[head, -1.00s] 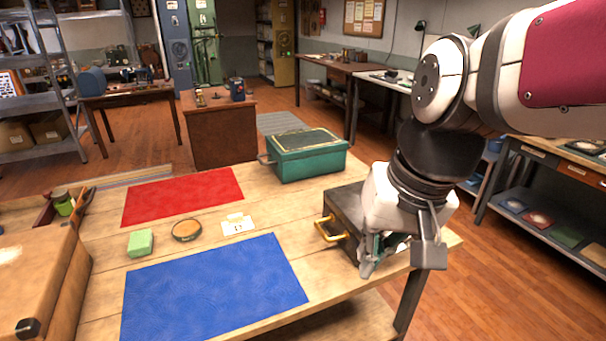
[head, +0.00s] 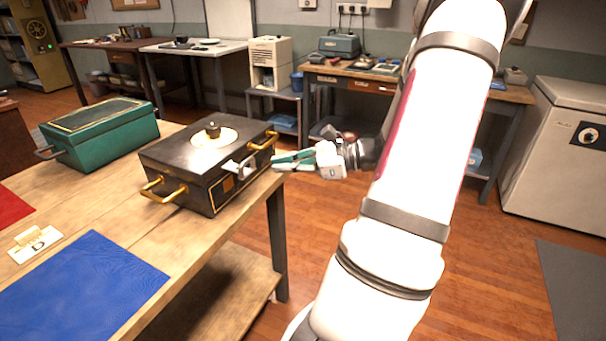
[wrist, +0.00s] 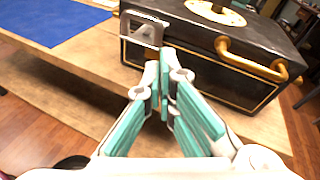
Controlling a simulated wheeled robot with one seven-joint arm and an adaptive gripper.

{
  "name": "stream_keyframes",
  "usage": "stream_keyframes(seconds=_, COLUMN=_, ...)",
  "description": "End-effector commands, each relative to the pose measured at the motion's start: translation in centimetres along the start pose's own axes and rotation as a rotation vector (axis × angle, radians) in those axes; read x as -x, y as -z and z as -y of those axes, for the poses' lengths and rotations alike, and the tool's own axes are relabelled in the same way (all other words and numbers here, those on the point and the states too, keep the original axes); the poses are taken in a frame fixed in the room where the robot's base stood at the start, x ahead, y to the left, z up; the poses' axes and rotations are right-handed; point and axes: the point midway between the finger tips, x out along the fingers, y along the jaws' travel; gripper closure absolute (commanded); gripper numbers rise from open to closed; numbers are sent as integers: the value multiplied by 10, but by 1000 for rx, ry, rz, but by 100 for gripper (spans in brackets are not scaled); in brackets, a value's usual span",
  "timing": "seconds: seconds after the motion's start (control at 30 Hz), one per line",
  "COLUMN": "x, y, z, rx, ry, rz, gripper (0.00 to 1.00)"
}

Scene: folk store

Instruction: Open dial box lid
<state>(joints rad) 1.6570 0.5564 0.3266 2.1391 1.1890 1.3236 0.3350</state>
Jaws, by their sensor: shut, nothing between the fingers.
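The dial box (head: 170,150) is black with gold trim and stands on the wooden table near its right edge, lid down. A dark knob (head: 212,131) sits on a pale dial plate on its top. Gold handles (head: 165,191) are at its two ends. A grey metal hasp (head: 240,168) sticks out from its front; it also shows in the wrist view (wrist: 143,30). My gripper (head: 274,163) is shut and empty in front of the box, with its teal-padded fingertips (wrist: 160,62) just below and beside the hasp. I cannot tell if they touch.
A green case (head: 105,135) stands left of the box on the table. Open floor lies right of the table; a workbench and white chest stand farther back.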

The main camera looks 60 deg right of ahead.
Motion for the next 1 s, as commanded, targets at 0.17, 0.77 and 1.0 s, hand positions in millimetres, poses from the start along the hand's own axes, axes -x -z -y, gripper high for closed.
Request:
stream_keyframes(seconds=0.17, x=52, y=51, z=40, rx=-154, ry=244, rz=131, gripper=100)
stream_keyframes(seconds=0.77, x=41, y=64, z=69, rx=-212, ry=352, rz=195, gripper=100)
stream_keyframes(seconds=1.0, x=12, y=60, z=80, rx=-211, ry=351, rz=194, gripper=100)
